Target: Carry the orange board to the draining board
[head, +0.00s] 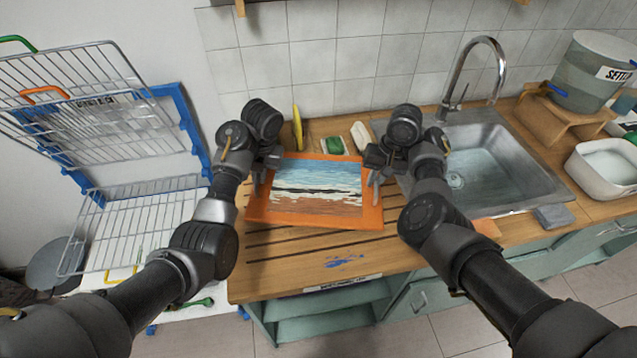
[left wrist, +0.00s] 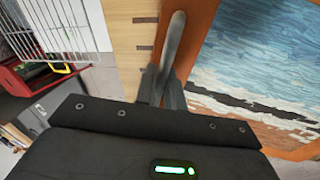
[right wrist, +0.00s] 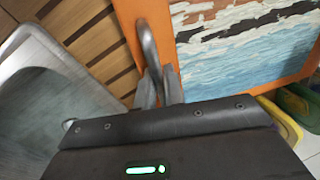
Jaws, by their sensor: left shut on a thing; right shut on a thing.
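The orange board (head: 318,219) carries a painting of blue sky, dark band and brown-white foreground. It lies face up, roughly level, over the back part of the grooved wooden draining board (head: 300,246), left of the sink.
The steel sink (head: 500,165) with its tap (head: 470,70) is to the right. A wire rack (head: 140,215) is at left. The front grooves are clear, with blue paint smears.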

